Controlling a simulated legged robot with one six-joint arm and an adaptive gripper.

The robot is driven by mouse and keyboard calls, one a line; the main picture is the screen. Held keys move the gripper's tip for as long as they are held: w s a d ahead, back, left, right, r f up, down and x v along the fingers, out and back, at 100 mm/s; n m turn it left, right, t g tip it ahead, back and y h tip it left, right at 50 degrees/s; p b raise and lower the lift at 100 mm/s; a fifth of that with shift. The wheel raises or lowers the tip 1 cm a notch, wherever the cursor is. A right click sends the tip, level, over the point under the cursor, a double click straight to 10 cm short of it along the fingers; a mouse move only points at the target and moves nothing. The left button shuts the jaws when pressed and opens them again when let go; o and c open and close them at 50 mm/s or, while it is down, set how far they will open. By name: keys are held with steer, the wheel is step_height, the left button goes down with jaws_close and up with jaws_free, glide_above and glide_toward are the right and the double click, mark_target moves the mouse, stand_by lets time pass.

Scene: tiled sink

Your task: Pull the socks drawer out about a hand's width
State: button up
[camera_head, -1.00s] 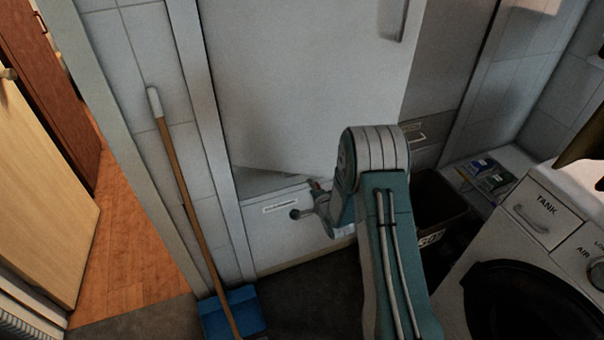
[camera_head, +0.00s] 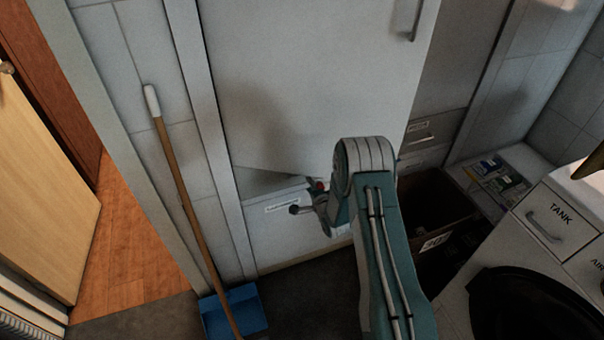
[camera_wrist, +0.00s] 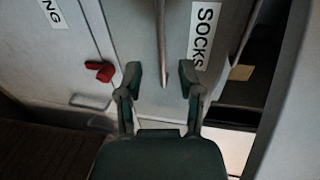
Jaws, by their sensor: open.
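The socks drawer front (camera_wrist: 178,100) is grey and carries a white SOCKS label (camera_wrist: 205,35) in the wrist view, which shows it turned sideways. A thin grey bar (camera_wrist: 162,45), which looks like its handle, runs down between my fingers. My gripper (camera_wrist: 161,78) is open, with one dark fingertip on each side of the bar. I cannot tell whether either finger touches it. In the head view my gripper (camera_head: 308,204) is low in front of the cabinet, partly hidden behind my arm, and the SOCKS label cannot be read.
A large white door (camera_head: 310,90) stands above my gripper. A red piece (camera_wrist: 100,70) sits left of my fingers. A broom handle (camera_head: 185,200) with a blue dustpan (camera_head: 235,312) stands left. A dark bin (camera_head: 432,210) and a washing machine (camera_head: 540,260) stand right.

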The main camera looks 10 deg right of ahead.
steer(key=x, duration=0.7)
steer(key=shift+w+f, duration=0.1)
steer(key=shift+w, duration=0.3)
jaws_close()
